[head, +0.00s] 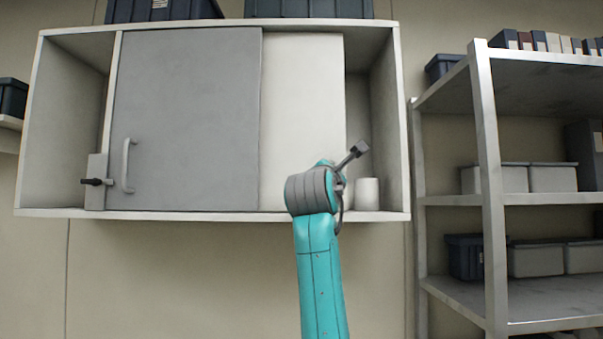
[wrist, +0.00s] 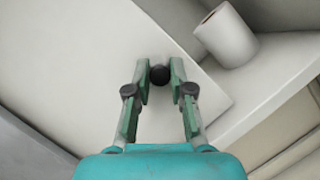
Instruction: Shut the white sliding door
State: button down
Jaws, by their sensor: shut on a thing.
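The white sliding door (head: 300,110) hangs in the wall cabinet (head: 225,215), partly behind the grey door. Its right edge stands short of the cabinet's right wall, leaving an open gap there. In the wrist view the white door (wrist: 75,60) fills the middle, with a round black knob (wrist: 160,74) on it. My gripper (wrist: 160,82) has its two green fingers on either side of this knob, shut on it. In the head view my arm hides the fingers and the knob.
A grey door (head: 190,120) with a handle covers the cabinet's middle; the left compartment is open. A white roll (head: 367,192) stands in the right gap, also seen in the wrist view (wrist: 226,38). A metal shelf rack (head: 490,180) with boxes stands at right.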

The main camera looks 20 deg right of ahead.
jog(key=s+d, duration=0.2)
jog(key=d, duration=0.6)
jog(key=shift+s+d, duration=0.25)
jog(key=shift+s, duration=0.1)
jog(key=c, duration=1)
grip_release()
jog(key=shift+c, duration=0.2)
jog(key=v, duration=1.2)
